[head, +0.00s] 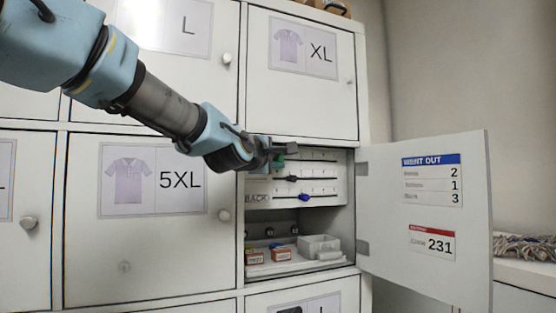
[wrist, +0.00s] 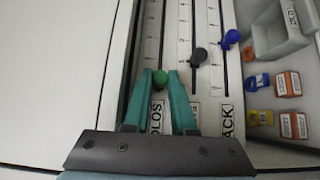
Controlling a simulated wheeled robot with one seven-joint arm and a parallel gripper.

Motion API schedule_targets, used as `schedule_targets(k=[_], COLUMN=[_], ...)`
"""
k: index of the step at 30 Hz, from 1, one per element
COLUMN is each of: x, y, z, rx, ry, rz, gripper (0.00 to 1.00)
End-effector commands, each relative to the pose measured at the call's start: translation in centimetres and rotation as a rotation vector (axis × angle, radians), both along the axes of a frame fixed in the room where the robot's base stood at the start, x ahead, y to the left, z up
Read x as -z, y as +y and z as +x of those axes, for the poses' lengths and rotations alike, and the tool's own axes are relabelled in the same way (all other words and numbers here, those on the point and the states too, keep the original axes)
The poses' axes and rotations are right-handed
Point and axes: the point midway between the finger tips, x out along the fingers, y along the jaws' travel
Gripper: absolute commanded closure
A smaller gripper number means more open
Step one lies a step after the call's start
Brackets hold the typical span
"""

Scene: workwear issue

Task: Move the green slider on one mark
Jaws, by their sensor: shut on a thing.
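The green slider (wrist: 159,79) is a round knob in the leftmost track in the wrist view, near that track's labelled end. My gripper (wrist: 160,82) is shut on it, with a teal finger on each side of the knob. In the head view my gripper (head: 280,152) reaches into the open locker at the upper track, and the knob is hard to make out there. The slider panel (head: 325,187) carries marked scales beside its slots. The dark grey slider (wrist: 198,56) and the blue slider (wrist: 231,37) sit in the other tracks, clear of my fingers.
The open locker door (head: 425,215) stands to the right with paper notes on it. Below the panel are a white bin (head: 319,244) and small orange boxes (head: 281,254). Closed lockers lie left, above and below. The compartment's left wall is close to my gripper.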

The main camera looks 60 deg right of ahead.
Motion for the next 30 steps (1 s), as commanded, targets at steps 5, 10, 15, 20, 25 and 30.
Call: schedule_targets(k=[5, 10, 15, 20, 25, 30], x=[0.1, -0.1, -0.1, 0.1, 0.1, 0.0], y=[0.0, -1.2, -2.7, -3.0, -2.9, -2.9], z=[0.0, -1.0, -2.0, -2.1, -2.1, -2.1], rx=[0.000, 0.005, 0.003, 0.000, 0.000, 0.000], ry=[0.000, 0.002, 0.002, 0.000, 0.000, 0.000], rz=[0.002, 0.002, 0.001, 0.001, 0.001, 0.001], gripper=[1.00, 1.00, 1.00, 1.00, 1.00, 0.63])
